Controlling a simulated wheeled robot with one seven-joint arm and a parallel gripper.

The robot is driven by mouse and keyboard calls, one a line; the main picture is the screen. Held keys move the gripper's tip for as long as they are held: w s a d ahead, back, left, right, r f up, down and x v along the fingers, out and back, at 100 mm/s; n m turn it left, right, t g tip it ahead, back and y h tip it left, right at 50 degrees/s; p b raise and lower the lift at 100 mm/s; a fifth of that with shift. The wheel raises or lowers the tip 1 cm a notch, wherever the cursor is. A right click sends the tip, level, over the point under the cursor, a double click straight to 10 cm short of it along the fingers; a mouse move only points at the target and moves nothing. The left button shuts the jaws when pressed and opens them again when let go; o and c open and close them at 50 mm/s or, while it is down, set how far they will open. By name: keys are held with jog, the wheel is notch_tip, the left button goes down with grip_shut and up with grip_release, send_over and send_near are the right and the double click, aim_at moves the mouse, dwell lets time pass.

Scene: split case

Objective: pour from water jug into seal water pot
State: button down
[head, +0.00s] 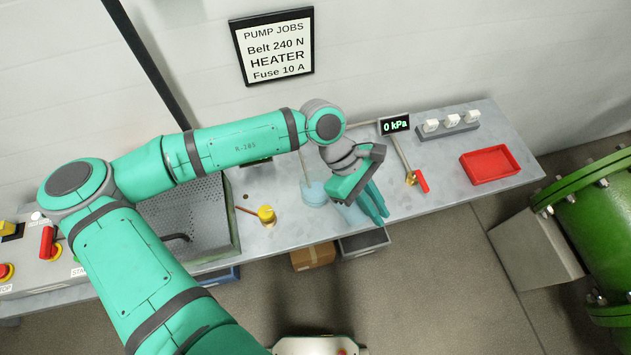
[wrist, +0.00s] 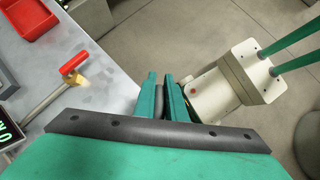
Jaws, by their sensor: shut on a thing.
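My gripper (head: 378,207) is over the front part of the bench, right of centre in the head view. Its fingers also show in the wrist view (wrist: 166,100), shut on a thin dark grip between them. I take this as the handle of the water jug (head: 349,213), a clear, pale blue shape just left of the fingers in the head view. The jug is mostly hidden, and its tilt and water level cannot be told. A clear, bluish vessel, likely the seal water pot (head: 313,194), stands on the bench close to the jug's left.
A yellow-topped fitting (head: 267,215) stands left of the pot. A red-handled valve (head: 421,181) and a gauge reading 0 kPa (head: 395,125) are to the right, then a red tray (head: 490,165). A grey drawer (head: 363,243) juts out below the bench edge.

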jog(key=shift+w+a+r+g+h, duration=0.1)
jog(key=shift+a+r+g+h, duration=0.1)
jog(key=shift+r+h, duration=0.15)
jog(key=shift+w+a+r+g+h, duration=0.1)
jog(key=shift+r+g+h, duration=0.15)
jog(key=shift+r, duration=0.1)
dwell(0.4)
jog(key=shift+w+a+r+g+h, duration=0.25)
jog(key=shift+g+h, duration=0.3)
jog(key=shift+h, duration=0.15)
dwell(0.7)
jog(key=shift+w+a+r+g+h, duration=0.2)
jog(key=shift+a+r+g+h, duration=0.15)
jog(key=shift+r+h, duration=0.25)
jog(key=shift+w+a+r+g+h, duration=0.2)
jog(key=shift+r+g+h, duration=0.2)
jog(key=shift+r, duration=0.25)
dwell(2.2)
jog(key=shift+s+d+f+t+y, duration=0.25)
jog(key=shift+f+t+y, duration=0.15)
jog(key=shift+f+y, duration=0.15)
jog(key=shift+s+d+f+t+y, duration=0.25)
jog(key=shift+f+t+y, duration=0.15)
jog(key=shift+f, duration=0.2)
jog(key=shift+d+f, duration=0.1)
jog(key=shift+f, duration=0.05)
jog(key=shift+y, duration=0.25)
